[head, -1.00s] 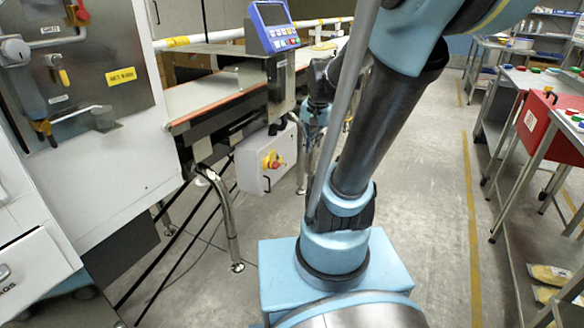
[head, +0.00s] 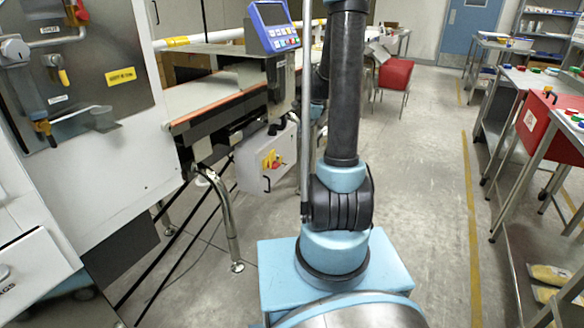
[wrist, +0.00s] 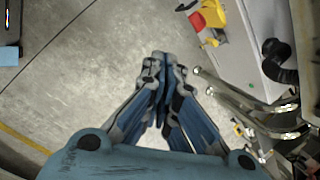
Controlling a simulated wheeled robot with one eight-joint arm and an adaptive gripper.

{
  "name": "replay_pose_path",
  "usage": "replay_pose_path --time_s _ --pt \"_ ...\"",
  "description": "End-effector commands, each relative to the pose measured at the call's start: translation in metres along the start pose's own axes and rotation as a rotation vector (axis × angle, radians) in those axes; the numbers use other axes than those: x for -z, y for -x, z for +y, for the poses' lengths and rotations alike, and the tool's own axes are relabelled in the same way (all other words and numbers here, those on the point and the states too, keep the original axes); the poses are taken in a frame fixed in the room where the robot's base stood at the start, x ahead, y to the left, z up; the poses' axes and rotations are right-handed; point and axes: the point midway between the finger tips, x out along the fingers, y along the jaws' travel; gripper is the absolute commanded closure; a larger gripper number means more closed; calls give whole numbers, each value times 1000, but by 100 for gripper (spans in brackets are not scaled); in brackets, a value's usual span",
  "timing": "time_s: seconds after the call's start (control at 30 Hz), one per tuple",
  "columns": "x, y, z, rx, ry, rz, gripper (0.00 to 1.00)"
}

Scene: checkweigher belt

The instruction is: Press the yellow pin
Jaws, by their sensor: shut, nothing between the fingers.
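My gripper (wrist: 160,62) is shut and empty in the wrist view, its fingertips together over bare floor. In the head view my own arm hides it. A small yellow pin-like part (head: 63,77) sits on the steel panel (head: 100,45) at the upper left of the head view. Another yellow part with red on it (head: 271,159) is on the front of a light grey box under the belt. This yellow and red part also shows in the wrist view (wrist: 213,16), up and right of my fingertips and apart from them. I cannot tell which one is the named pin.
The belt (head: 205,92) runs behind the box, with a blue display (head: 274,27) above. Bent steel legs (head: 222,215) stand below it. A white cabinet (head: 35,275) is at the left. Open floor (head: 420,180) lies to the right, before a bench with a red box (head: 540,120).

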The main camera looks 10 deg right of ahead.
Motion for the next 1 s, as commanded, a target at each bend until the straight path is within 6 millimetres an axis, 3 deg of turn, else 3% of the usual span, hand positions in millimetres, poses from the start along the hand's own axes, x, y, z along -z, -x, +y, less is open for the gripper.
replay_pose_path --time_s 0.3,0.7,1.0 --pt "40 -73 -50 11 -298 -46 100" --pt "88 -170 -83 12 -638 -104 100" --pt "99 -197 -86 9 -732 -120 100"
